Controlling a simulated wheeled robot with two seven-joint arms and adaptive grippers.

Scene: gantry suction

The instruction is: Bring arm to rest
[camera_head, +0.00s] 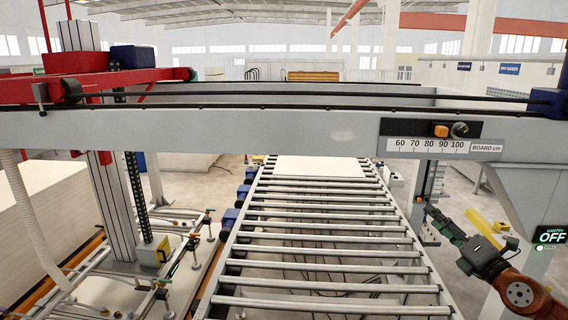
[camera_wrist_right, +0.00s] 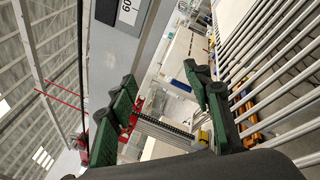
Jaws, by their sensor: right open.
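My right arm (camera_head: 519,293) comes in from the lower right corner in the head view. Its right gripper (camera_head: 432,215) points left and up, beside the right edge of the roller conveyor (camera_head: 330,222) and below the gantry beam. In the right wrist view the two dark green fingers of this gripper (camera_wrist_right: 165,97) stand wide apart with nothing between them. My left arm and left gripper are not in view.
The grey gantry beam (camera_head: 250,136) crosses the view and carries a board scale (camera_head: 430,146) with an orange slider (camera_head: 441,131). A green "GANTRY OFF" sign (camera_head: 551,236) is at right. A pale board (camera_head: 320,168) lies on the far rollers. Pale stacked sheets (camera_head: 45,220) stand left.

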